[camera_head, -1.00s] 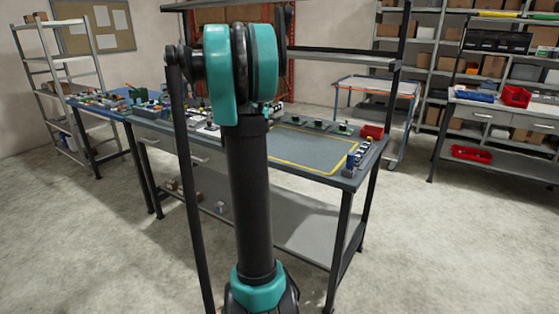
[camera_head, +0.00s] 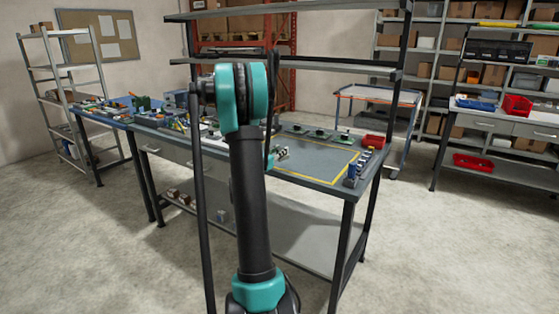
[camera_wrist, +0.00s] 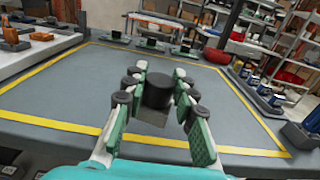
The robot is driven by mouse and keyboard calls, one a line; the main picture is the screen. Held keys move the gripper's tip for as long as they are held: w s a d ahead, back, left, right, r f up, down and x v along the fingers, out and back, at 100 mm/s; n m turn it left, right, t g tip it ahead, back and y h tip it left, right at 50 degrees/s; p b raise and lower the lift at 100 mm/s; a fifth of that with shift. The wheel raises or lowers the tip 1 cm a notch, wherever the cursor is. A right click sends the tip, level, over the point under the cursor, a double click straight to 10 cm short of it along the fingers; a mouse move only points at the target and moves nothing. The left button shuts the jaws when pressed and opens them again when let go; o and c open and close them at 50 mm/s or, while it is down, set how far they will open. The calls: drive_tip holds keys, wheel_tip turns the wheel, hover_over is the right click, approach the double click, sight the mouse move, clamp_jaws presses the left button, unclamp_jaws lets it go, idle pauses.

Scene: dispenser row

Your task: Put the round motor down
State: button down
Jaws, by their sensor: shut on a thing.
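In the wrist view, the round motor (camera_wrist: 158,91) is a dark cylinder with a squarish grey part below it. My gripper (camera_wrist: 160,100) is shut on it, one finger on each side. The motor is over the grey work area inside the yellow outline (camera_wrist: 225,151); I cannot tell how far it is above the surface. In the head view, my gripper (camera_head: 281,154) shows small over the left part of the outlined bench top (camera_head: 315,163), just right of my arm, which hides part of the bench. The motor is too small to make out there.
A red bin (camera_head: 374,141) is at the back right, and small blue and dark parts (camera_head: 357,168) line the right edge. The outlined middle is clear. A shelf (camera_head: 330,65) spans above the bench.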

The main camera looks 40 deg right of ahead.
sight(280, 159)
drive_tip(key=shift+f, duration=1.95)
drive_tip(key=shift+f, duration=0.15)
drive_tip(key=c, duration=1.2)
unclamp_jaws()
